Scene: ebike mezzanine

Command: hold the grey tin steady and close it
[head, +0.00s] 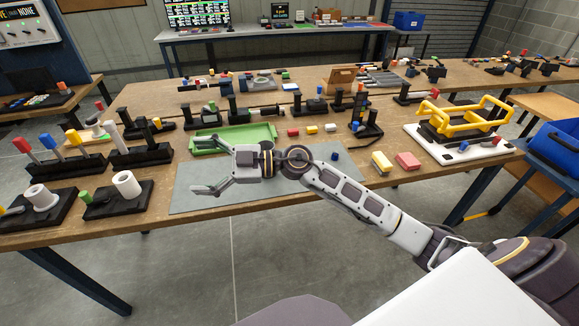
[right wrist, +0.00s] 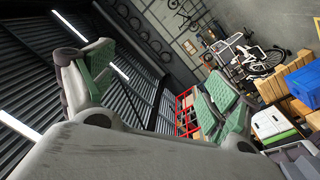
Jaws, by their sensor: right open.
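My right gripper (head: 207,168) reaches in from the right over the grey mat (head: 205,205) at the front of the workbench. Its two fingers are spread apart, pointing left, with nothing between them. The right wrist view also shows the open gripper (right wrist: 158,82), its green-padded fingers apart, with only wall and far room beyond. I cannot make out a grey tin for certain in either view; my arm and gripper hide part of the mat. A small blue piece (head: 335,156) lies on the mat's right part. My left gripper is not in view.
A green tray (head: 222,149) lies just behind the mat. Black fixtures with cylinders stand on the left. A yellow block (head: 381,162) and a pink block (head: 408,161) lie right of the mat. A yellow-handled rack (head: 462,125) stands further right. The mat's left part is clear.

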